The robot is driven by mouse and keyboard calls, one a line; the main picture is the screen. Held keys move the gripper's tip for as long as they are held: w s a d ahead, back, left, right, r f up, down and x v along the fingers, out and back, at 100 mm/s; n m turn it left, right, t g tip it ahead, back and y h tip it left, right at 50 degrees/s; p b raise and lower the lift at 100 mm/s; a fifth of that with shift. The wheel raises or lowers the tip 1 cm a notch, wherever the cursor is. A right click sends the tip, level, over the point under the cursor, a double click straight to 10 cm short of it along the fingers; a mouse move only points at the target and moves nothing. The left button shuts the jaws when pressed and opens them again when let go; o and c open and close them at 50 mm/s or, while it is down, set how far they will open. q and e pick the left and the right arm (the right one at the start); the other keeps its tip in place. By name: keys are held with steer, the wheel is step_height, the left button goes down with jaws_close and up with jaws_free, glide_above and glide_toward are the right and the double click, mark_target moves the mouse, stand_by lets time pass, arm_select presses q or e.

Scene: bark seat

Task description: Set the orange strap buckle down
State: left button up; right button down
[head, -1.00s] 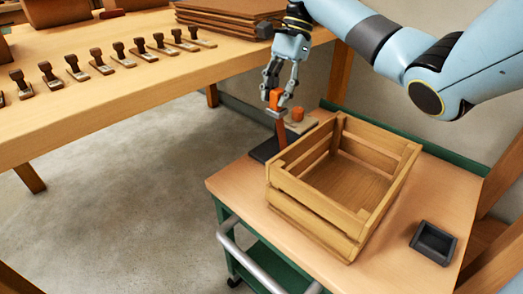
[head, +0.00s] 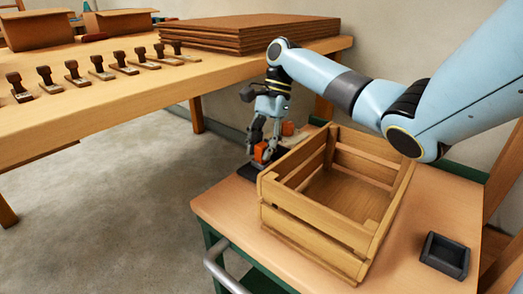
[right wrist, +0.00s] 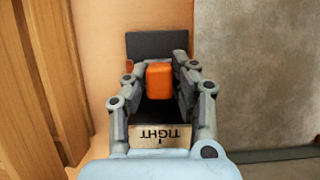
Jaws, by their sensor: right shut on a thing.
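The orange strap buckle (head: 262,153) is between the fingers of my right gripper (head: 261,150), which is shut on it. The gripper points down just behind the crate's left corner, low over a dark pad (head: 247,172) on the cart top. In the right wrist view the orange buckle (right wrist: 160,80) shows between the fingers (right wrist: 156,68), with the dark pad (right wrist: 155,43) beyond it. I cannot tell whether the buckle touches the pad. Its strap is hidden now. My left gripper is not in view.
A slatted wooden crate (head: 314,226) stands right beside the gripper. A second orange piece (head: 288,128) sits behind. A label plate reads TIGHT (right wrist: 158,137). A small dark tray (head: 445,254) is at the cart's right. Several stamps (head: 101,68) line the wooden table (head: 100,108).

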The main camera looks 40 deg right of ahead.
mark_target(261, 144)
steer(key=c, duration=1.1)
jaws_free()
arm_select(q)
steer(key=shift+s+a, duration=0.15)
arm_select(e)
steer(key=p+v, duration=0.1)
steer(key=v, duration=0.2)
steer(key=shift+a, duration=0.1)
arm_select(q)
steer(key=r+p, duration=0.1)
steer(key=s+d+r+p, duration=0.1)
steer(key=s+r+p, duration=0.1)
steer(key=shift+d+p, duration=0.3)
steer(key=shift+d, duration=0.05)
arm_select(e)
steer(key=v, duration=0.9)
steer(key=shift+r, duration=0.1)
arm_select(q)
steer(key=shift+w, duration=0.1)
